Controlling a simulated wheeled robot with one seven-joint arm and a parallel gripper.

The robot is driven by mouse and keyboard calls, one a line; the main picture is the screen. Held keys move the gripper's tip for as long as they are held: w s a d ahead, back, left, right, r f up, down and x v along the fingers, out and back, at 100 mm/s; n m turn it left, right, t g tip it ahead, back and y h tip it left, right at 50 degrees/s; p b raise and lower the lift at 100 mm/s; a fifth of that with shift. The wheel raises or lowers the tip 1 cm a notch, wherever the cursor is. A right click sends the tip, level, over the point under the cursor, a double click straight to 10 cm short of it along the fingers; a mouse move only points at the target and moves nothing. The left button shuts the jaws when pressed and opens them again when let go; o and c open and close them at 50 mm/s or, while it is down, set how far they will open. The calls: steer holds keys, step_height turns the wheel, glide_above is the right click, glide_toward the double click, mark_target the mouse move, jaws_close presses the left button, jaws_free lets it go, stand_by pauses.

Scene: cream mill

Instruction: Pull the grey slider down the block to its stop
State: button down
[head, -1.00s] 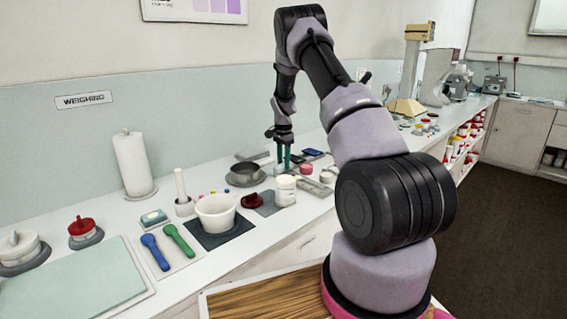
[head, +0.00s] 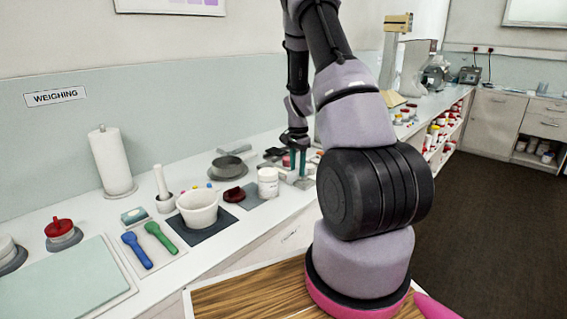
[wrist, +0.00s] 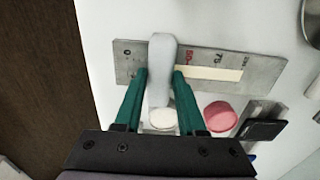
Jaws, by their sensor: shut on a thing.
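The flat grey block (wrist: 258,70) with printed numbers and a pale slot lies on the white counter in the wrist view. The light grey slider (wrist: 162,62) sits across it, nearer the block's left end, by the 0 mark. My gripper (wrist: 161,76) has its two green fingers on either side of the slider and is shut on it. In the head view my gripper (head: 297,160) points down at the counter, just right of the white jar (head: 268,184). The block is small and partly hidden there.
In the wrist view a pink-red round piece (wrist: 220,116) and a dark device (wrist: 263,130) lie close by the block. A grey pan (head: 228,167), a white mortar bowl (head: 198,209) and a dark red piece (head: 234,195) stand left of my gripper in the head view.

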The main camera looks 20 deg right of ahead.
steer(key=shift+s+d, duration=0.4)
steer(key=shift+s, duration=0.45)
steer(key=shift+s+d, duration=0.35)
steer(key=shift+s, duration=0.45)
steer(key=shift+c, duration=2.4)
jaws_free()
steer(key=shift+s, duration=0.1)
steer(key=shift+r, duration=0.3)
step_height(320, 180, up, 10)
steer(key=shift+r, duration=0.1)
